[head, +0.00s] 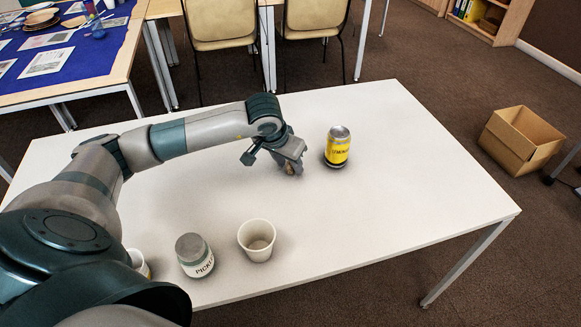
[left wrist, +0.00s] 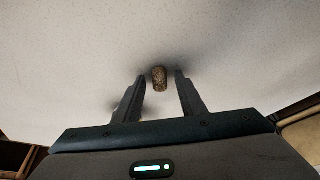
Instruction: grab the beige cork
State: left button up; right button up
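The beige cork (left wrist: 159,79) stands out against the white table in the left wrist view, between the tips of my left gripper (left wrist: 160,85). The two fingers are apart, with a gap on each side of the cork. In the head view my left gripper (head: 291,168) is low over the middle of the table, and the cork is mostly hidden by it. My right gripper is in neither view.
A yellow and black can (head: 338,148) stands just right of my left gripper on the white table (head: 420,190). The table's right side is clear. A cardboard box (head: 520,138) is on the floor.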

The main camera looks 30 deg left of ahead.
pick_arm(q)
grip_shut()
jog(key=shift+r, duration=0.1)
jog(key=shift+r, duration=0.5)
jog(key=r, duration=0.1)
jog(key=r+b, duration=0.1)
jog(key=r, duration=0.1)
jog(key=shift+w+d+r, duration=0.1)
jog(key=shift+w+d, duration=0.05)
jog(key=shift+d, duration=0.2)
jog(key=w+d+r+b, duration=0.1)
jog(key=w+d+r, duration=0.2)
jog(key=d+r, duration=0.3)
jog(key=d, duration=0.4)
jog(key=shift+w+d+r, duration=0.15)
jog(key=shift+w+r, duration=0.15)
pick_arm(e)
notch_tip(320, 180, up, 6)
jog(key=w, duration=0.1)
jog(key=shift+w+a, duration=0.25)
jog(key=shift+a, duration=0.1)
